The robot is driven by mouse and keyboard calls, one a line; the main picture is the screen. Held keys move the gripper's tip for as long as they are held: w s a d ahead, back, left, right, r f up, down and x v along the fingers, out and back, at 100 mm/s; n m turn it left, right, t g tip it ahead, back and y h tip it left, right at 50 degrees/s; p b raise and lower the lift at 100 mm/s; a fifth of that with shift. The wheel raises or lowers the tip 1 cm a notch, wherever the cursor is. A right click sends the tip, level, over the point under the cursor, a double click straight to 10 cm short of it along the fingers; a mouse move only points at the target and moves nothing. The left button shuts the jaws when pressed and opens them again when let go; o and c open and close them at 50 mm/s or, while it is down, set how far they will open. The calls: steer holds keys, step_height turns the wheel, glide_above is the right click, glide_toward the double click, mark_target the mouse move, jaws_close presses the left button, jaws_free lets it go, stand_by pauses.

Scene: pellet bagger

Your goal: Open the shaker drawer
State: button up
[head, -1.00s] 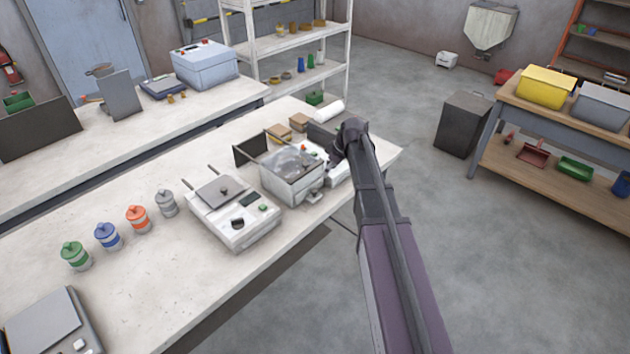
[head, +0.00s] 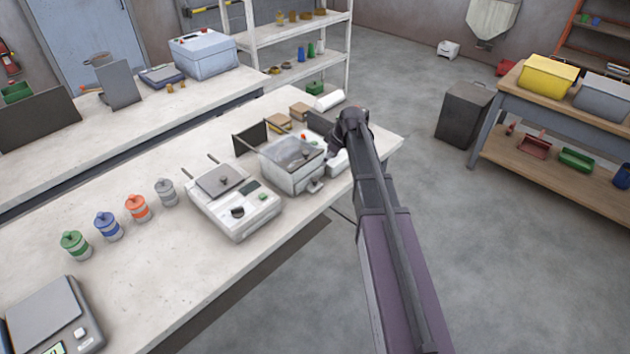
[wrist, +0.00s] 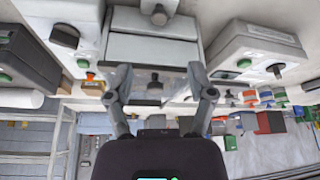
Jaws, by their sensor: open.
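A white box machine with a clear lid (head: 294,158) stands on the near bench and has a small grey handle (head: 315,186) low on its near side. I cannot be sure that it is the shaker. In the wrist view, a white machine front with a pale panel (wrist: 150,48) and a grey knob (wrist: 159,15) lies beyond my gripper (wrist: 160,72). My gripper is open, its two fingers spread apart, with a dark knob (wrist: 154,82) showing between them. In the head view, my arm's end is beside the box's far right side and mostly hides the gripper.
A white device with a black dial (head: 237,212) stands just left of the box. Several coloured jars (head: 107,228) and a scale (head: 45,312) are further left. Brown blocks (head: 279,121) and a white roll (head: 329,100) lie behind. Open floor lies right of the bench.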

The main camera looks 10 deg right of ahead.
mark_target(315, 180)
steer(key=shift+b+x, duration=5.35)
steer(key=shift+x, duration=0.7)
